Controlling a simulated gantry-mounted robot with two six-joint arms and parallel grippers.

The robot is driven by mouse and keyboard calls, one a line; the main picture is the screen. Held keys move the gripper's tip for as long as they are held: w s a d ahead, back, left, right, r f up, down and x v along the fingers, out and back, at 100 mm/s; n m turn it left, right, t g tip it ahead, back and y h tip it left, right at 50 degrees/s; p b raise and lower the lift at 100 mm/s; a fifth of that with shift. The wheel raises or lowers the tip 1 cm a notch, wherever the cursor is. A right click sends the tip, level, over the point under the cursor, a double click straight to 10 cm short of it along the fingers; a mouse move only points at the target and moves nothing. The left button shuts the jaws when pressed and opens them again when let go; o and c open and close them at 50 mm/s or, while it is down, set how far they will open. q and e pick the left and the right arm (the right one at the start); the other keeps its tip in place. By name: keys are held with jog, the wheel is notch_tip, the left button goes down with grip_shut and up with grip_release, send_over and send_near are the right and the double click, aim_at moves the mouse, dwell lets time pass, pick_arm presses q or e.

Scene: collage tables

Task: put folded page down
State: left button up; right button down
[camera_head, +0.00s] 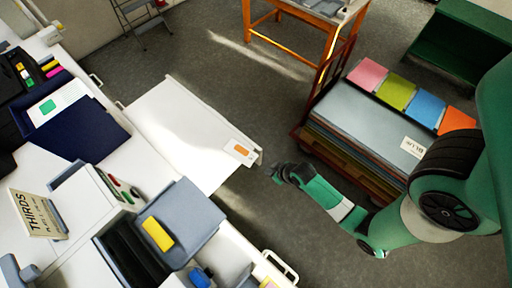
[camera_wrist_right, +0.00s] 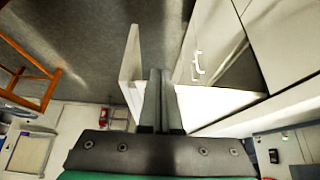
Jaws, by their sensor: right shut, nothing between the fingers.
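A small white page with an orange patch (camera_head: 240,151) lies flat near the right corner of a white pull-out surface (camera_head: 175,125). I cannot tell for certain whether it is the folded page. Another white sheet with a green square (camera_head: 50,107) lies on the dark blue folder at the left. My right gripper (camera_head: 279,173) is just right of the white surface's corner, apart from the page with the orange patch. In the right wrist view its fingers (camera_wrist_right: 160,85) are shut together with nothing between them. My left gripper is out of view.
A cart with a stack of boards (camera_head: 370,125) and coloured sheets stands at the right. An orange-framed table (camera_head: 272,32) is at the back. A THIRDS sign (camera_head: 38,214) and a grey lidded box with a yellow block (camera_head: 158,233) stand front left. Most of the white surface is clear.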

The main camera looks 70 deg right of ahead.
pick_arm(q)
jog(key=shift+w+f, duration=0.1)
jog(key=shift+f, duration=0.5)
pick_arm(e)
jog(key=w+d+f, duration=0.2)
jog(key=w+f, duration=0.2)
jog(key=w, duration=0.2)
jog(key=shift+w+d+f, duration=0.15)
jog(key=shift+d+f, duration=0.05)
jog(key=shift+d, duration=0.15)
